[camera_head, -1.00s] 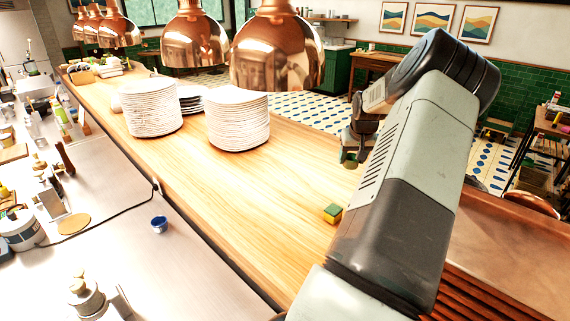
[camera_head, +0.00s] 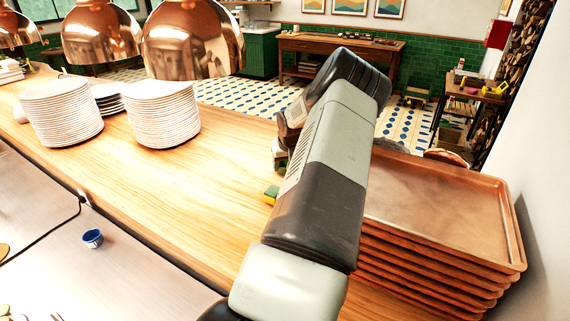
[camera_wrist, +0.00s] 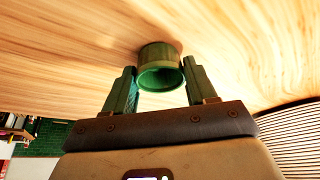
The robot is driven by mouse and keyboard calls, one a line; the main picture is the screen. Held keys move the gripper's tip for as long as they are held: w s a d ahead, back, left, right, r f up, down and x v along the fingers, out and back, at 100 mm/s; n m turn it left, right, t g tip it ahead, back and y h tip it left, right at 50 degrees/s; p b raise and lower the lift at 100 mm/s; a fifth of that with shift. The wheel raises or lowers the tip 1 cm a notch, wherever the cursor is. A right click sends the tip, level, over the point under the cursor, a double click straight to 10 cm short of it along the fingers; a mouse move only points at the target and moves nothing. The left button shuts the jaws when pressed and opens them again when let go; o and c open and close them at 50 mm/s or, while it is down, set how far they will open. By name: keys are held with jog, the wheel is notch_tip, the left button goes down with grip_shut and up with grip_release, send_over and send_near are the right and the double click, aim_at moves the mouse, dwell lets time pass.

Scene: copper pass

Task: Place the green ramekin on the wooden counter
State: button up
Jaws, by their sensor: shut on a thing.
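The green ramekin (camera_wrist: 160,78) is between the two fingers of my gripper (camera_wrist: 158,68) in the wrist view, with its open mouth turned toward the wrist. My gripper is shut on it. The wooden counter (camera_wrist: 60,50) is right behind the ramekin, with a dark shadow close by its far end; I cannot tell whether they touch.
White plate stacks (camera_head: 163,115) stand to the left under copper lamps (camera_head: 193,40). Stacked copper trays (camera_head: 440,205) are on the right. A blue cup (camera_head: 92,238) sits on the steel worktop. Counter between plates and arm is clear.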

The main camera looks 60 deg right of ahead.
jog(key=shift+f, duration=0.15)
jog(key=o, duration=1.1)
jog(key=shift+c, duration=0.2)
jog(key=v, duration=1.2)
